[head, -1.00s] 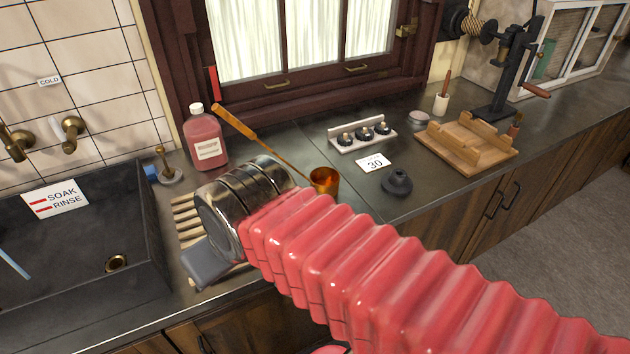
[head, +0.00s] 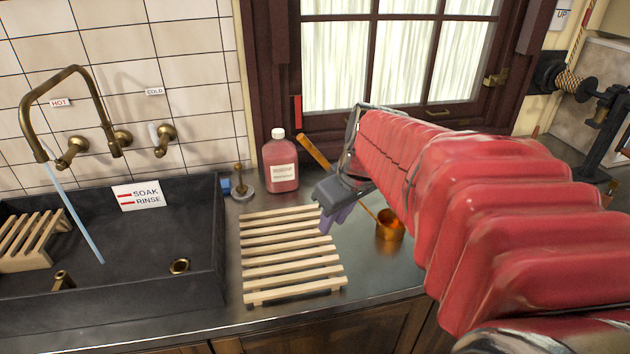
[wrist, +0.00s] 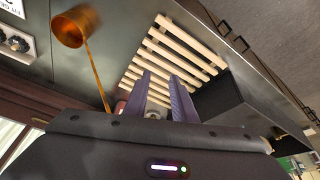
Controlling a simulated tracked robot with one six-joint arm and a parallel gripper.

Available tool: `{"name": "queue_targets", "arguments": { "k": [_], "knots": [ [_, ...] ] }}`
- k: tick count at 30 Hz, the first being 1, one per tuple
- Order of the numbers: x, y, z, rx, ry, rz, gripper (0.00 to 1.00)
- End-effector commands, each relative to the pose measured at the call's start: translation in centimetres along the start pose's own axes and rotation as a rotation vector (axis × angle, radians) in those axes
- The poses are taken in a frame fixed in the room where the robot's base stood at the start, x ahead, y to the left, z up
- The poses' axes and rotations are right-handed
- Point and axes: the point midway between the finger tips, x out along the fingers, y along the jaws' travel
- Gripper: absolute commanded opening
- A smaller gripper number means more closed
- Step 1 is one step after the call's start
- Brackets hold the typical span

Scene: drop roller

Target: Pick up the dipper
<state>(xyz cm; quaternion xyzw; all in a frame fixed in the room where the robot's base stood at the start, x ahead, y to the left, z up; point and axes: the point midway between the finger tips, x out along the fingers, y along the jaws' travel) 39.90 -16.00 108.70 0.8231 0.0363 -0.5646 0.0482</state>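The dipper is a copper cup (head: 390,226) with a long thin handle that ends in an orange-brown wooden grip (head: 313,151). It is on the counter by the window, its handle slanting up to the left; my arm hides the handle's middle. In the wrist view the dipper's cup (wrist: 72,28) is at the upper left, its handle running down beside the fingers. My gripper (head: 336,216) has purple fingers and is above the counter, between the slatted rack and the cup. In the wrist view my gripper (wrist: 164,88) is open and empty, apart from the handle.
A wooden slatted rack (head: 290,252) lies on the counter left of my gripper. A pink bottle (head: 281,165) and a small brass-topped stand (head: 243,180) are behind it. The dark sink (head: 205,250) with a running tap is at left. The window is behind the dipper.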

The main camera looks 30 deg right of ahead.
Motion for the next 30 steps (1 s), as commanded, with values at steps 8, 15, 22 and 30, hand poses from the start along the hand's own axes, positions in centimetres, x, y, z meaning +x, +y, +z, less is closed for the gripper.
{"name": "queue_targets", "arguments": {
  "k": [8, 15, 22, 30],
  "knots": [
    [2.5, 10.2, 0.8, -0.028, -0.005, -0.023, 0.24],
    [4.6, 18.5, 3.4, -0.06, 0.015, -0.036, 0.24],
    [5.3, 21.9, 5.1, -0.08, 0.03, -0.036, 0.24],
    [5.3, 22.0, 5.0, -0.084, 0.03, -0.036, 0.24]
  ]
}}
